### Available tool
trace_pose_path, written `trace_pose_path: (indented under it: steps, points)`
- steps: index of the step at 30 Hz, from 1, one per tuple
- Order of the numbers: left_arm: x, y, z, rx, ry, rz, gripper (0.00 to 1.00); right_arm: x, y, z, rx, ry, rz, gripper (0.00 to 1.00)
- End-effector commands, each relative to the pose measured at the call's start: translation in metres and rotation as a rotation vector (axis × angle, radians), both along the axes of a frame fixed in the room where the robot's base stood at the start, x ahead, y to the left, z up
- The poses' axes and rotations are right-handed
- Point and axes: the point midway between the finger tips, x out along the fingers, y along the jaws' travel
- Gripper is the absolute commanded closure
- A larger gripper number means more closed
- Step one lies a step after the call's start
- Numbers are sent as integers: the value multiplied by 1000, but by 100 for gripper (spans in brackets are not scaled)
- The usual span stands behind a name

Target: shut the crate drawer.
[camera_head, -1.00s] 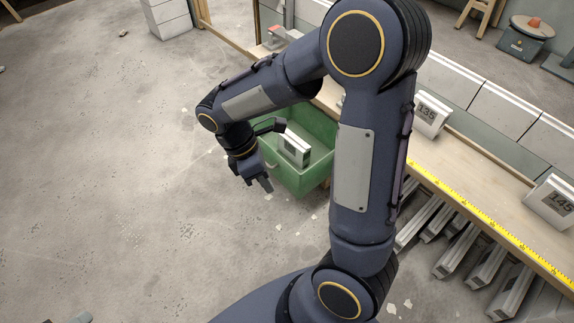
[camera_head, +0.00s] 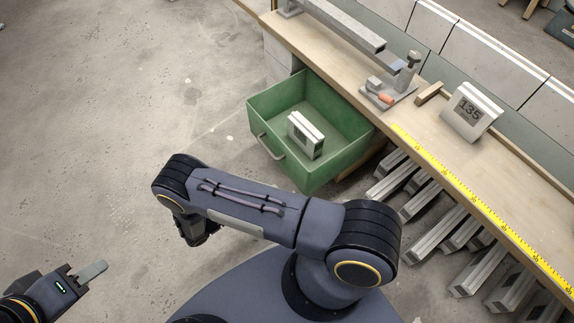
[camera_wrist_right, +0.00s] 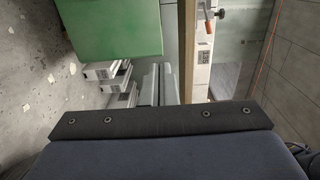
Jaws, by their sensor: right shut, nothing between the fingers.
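The crate drawer (camera_head: 335,165) is a green open-topped box with a bar handle (camera_head: 268,146) on its front. It stands pulled out from under the wooden bench (camera_head: 345,75). A white block with a small display (camera_head: 306,135) lies inside it. The drawer's green side also shows in the right wrist view (camera_wrist_right: 115,25). My right arm folds below the drawer; its dark hand (camera_head: 197,231) is largely hidden behind the forearm, apart from the handle. My left gripper (camera_head: 90,272) is at the lower left, far from the drawer; only one pale fingertip shows clearly.
Several grey bars (camera_head: 435,235) lie under the bench. The floor left of the drawer is clear.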

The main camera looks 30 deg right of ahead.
Motion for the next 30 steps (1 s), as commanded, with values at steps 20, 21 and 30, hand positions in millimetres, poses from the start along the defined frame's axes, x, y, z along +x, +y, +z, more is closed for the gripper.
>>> trace_pose_path:
  steps: [20, 21, 30]
  points:
    - [0, 0, -15, 0, 0, 0, 64, 8, -117, -2, -1, 4, -2, 100]
    - [0, 0, -16, 0, 0, 0, 64, 8, -122, -2, -1, 4, -2, 100]
    - [0, 0, -19, 0, 0, 0, 64, 10, -139, -1, 0, 3, 0, 100]
